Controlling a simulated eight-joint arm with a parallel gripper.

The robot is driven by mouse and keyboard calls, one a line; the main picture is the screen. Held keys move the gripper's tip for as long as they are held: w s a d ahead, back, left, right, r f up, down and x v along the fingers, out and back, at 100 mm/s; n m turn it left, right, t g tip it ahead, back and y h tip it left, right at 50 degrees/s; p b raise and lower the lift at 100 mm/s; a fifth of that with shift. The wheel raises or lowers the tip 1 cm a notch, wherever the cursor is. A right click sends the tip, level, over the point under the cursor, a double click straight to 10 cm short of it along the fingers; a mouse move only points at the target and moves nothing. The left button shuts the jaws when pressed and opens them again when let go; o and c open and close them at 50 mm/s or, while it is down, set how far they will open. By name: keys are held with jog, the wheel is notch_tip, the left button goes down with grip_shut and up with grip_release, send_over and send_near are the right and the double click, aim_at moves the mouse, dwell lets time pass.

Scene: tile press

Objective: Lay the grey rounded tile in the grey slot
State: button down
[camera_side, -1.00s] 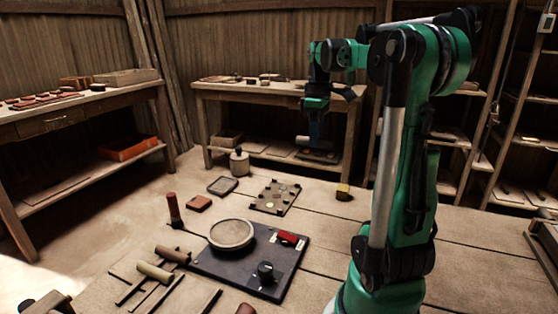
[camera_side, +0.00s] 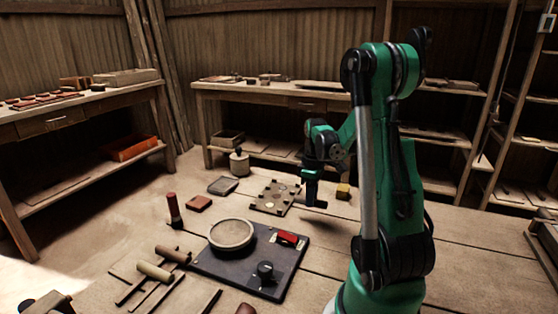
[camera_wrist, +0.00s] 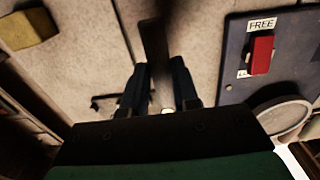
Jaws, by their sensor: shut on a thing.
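In the side view, a dark flat shape (camera_side: 317,204) sticks out right of the fingertips. I cannot make out which spot on the plate is the grey slot.
A dark panel (camera_side: 215,264) carries a round disc (camera_side: 231,234), a red switch (camera_side: 288,238) labelled FREE and a black knob (camera_side: 265,270). A yellow block (camera_side: 343,191) stands right of my gripper. A reddish block (camera_side: 199,203) and a dark tray (camera_side: 222,186) lie to the left.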

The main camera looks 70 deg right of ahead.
aim_at(310, 219)
jog(key=shift+f, duration=2.1)
jog(key=shift+f, duration=0.1)
jog(key=shift+f, duration=0.1)
jog(key=c, duration=0.7)
grip_release()
jog(key=shift+o, duration=0.2)
